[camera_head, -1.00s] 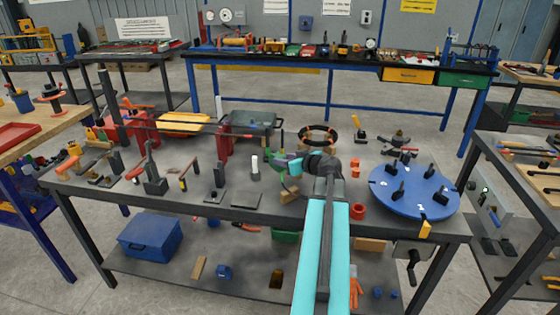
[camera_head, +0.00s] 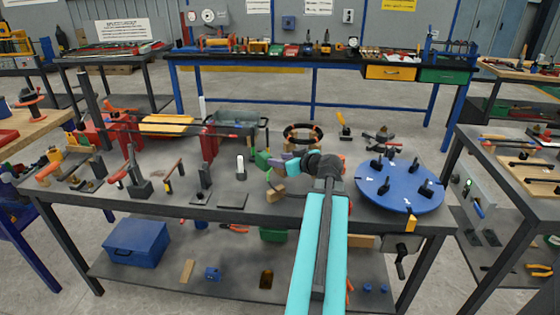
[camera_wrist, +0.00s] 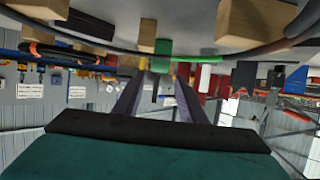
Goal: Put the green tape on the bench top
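A small green piece (camera_head: 262,160), which looks like the green tape, is on the far middle part of the grey bench top (camera_head: 310,205), left of my wrist. In the wrist view, which shows the scene upside down, a green piece (camera_wrist: 160,65) appears between and just beyond my fingertips. My gripper (camera_head: 277,161) points left, low over the bench. Its two purple-grey fingers (camera_wrist: 162,80) stand apart in the wrist view. I cannot tell whether they touch the green piece, and my wrist partly hides this area.
A wooden block (camera_head: 276,194) lies close in front of my gripper. A black-and-orange ring (camera_head: 303,134) is behind it, and a blue disc (camera_head: 400,187) with black knobs is to the right. A dark flat plate (camera_head: 233,201) is at left. Some bare bench lies near the front edge.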

